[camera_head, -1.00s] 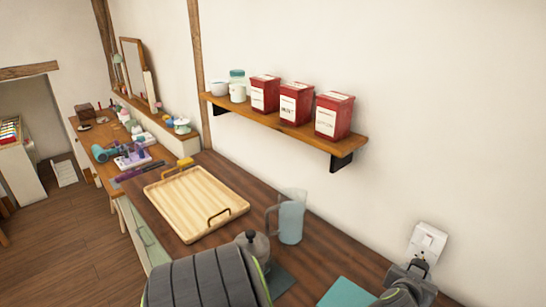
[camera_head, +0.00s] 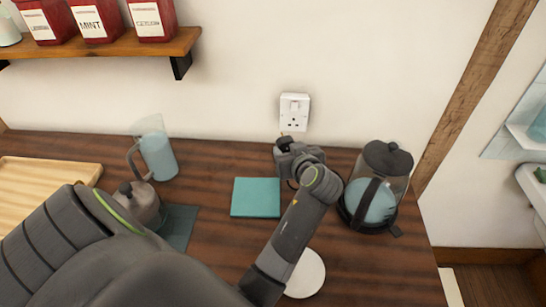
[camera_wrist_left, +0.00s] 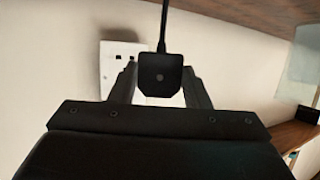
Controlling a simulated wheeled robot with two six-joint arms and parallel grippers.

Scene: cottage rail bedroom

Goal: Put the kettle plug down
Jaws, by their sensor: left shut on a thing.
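The kettle plug is a small black block with a thin black cord; in the wrist view the plug (camera_wrist_left: 160,76) sits between my left gripper's two fingers. In the head view my left gripper (camera_head: 286,146) is shut on it, close to the wall just below the white wall socket (camera_head: 294,112). The socket also shows in the wrist view (camera_wrist_left: 112,65), with its holes bare. The plug looks apart from the socket. The glass kettle (camera_head: 376,190) with a black lid stands on the counter right of my gripper. My right gripper is out of view.
A teal square mat (camera_head: 256,198) lies on the wooden counter (camera_head: 222,166) left of my gripper. A glass jug (camera_head: 157,155), a grey pot (camera_head: 140,202) and a tray (camera_head: 45,172) stand further left. A white disc (camera_head: 306,273) lies in front.

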